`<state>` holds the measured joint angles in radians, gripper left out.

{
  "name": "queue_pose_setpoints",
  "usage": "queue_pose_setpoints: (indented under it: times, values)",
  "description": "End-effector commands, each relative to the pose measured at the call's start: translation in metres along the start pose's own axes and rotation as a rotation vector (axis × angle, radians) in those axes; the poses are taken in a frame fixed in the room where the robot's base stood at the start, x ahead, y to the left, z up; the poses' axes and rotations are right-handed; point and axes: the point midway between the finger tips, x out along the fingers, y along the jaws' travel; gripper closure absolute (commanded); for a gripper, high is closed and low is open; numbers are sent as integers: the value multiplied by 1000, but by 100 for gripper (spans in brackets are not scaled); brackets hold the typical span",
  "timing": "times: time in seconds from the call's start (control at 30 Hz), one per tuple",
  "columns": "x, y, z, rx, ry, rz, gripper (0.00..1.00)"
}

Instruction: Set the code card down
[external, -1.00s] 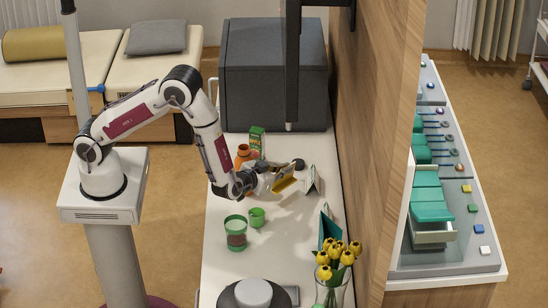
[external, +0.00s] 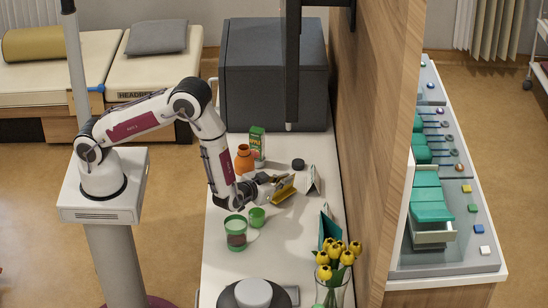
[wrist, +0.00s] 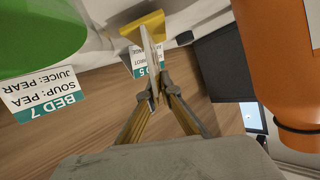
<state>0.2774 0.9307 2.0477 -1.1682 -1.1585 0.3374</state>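The code card (external: 284,194) shows as a yellow piece at the end of my gripper (external: 272,186), over the white counter. In the wrist view the fingers of my gripper (wrist: 158,97) close on a thin pale panel seen edge-on, with the yellow part of the code card (wrist: 143,27) at its far end. The card's printed face is not readable. I cannot tell whether its lower edge touches the counter.
The white counter (external: 215,270) holds an orange bottle (external: 244,160), green-and-white carton (external: 257,143), dark round piece (external: 298,164), green cups (external: 236,232), standing bed cards (external: 313,181) and yellow flowers (external: 338,256). A wooden partition (external: 365,130) borders the right side.

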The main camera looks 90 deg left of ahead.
Motion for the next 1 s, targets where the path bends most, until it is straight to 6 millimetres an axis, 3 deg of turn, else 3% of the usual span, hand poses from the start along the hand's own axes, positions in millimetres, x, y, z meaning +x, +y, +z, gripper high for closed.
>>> queue_pose_setpoints:
  times: [0.67, 0.73, 1.0]
  values:
    - [5, 2, 13, 1, 0, 0, 100]
    - [4, 2, 12, 1, 0, 0, 79]
    - [4, 2, 12, 0, 0, 0, 79]
